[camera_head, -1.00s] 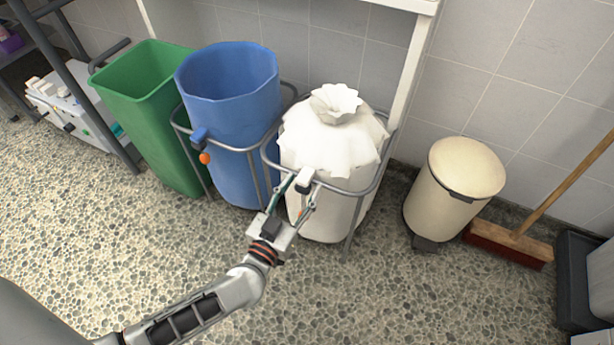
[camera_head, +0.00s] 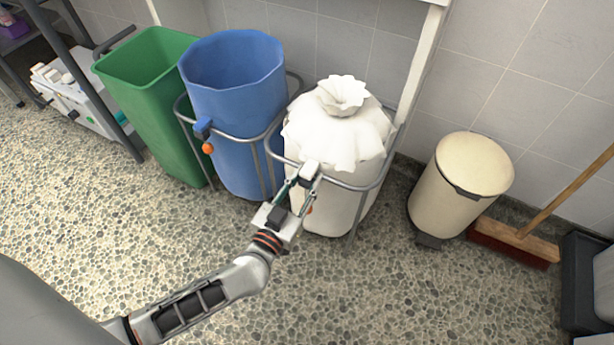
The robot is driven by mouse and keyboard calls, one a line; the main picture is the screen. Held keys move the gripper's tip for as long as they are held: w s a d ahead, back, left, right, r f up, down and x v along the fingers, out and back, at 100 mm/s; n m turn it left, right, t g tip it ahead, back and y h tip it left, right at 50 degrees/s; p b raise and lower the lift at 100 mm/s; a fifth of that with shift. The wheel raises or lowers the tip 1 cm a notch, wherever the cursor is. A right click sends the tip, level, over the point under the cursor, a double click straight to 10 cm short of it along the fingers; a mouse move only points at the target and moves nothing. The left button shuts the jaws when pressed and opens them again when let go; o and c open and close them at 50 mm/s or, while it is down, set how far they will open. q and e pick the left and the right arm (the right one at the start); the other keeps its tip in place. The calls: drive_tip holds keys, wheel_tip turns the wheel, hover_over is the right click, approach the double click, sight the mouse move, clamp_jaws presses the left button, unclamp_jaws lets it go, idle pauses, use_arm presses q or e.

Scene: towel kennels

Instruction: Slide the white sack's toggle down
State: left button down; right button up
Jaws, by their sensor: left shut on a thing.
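The white sack (camera_head: 335,135) hangs in a metal ring holder, its top gathered into a ruffled neck (camera_head: 343,93). A small pale toggle block (camera_head: 309,171) sits at the front of the ring, with a bit of orange (camera_head: 309,210) low behind my finger. My left gripper (camera_head: 305,178) is at the sack's front and shut on the toggle. Its fingers hide part of the toggle, and any cord there cannot be made out. My right gripper is not in view.
A blue bin (camera_head: 235,100) with its own blue clip and orange ball (camera_head: 208,148) stands left of the sack, then a green bin (camera_head: 150,90). A cream pedal bin (camera_head: 460,185) and a broom (camera_head: 515,240) are at right. The floor in front is clear.

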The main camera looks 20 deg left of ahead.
use_arm(q)
wheel_tip(320, 180, down, 6)
drive_tip(key=shift+r+b, duration=0.1)
drive_tip(key=shift+b, duration=0.55)
wheel_tip(320, 180, down, 2)
drive_tip(key=shift+f, duration=0.2)
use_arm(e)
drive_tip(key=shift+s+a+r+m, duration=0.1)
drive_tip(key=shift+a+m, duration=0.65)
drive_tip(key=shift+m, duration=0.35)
use_arm(q)
drive_tip(key=shift+f, duration=0.1)
drive_tip(key=c, duration=1.8)
unclamp_jaws()
drive_tip(key=shift+o, duration=0.9)
drive_tip(key=shift+f, duration=0.15)
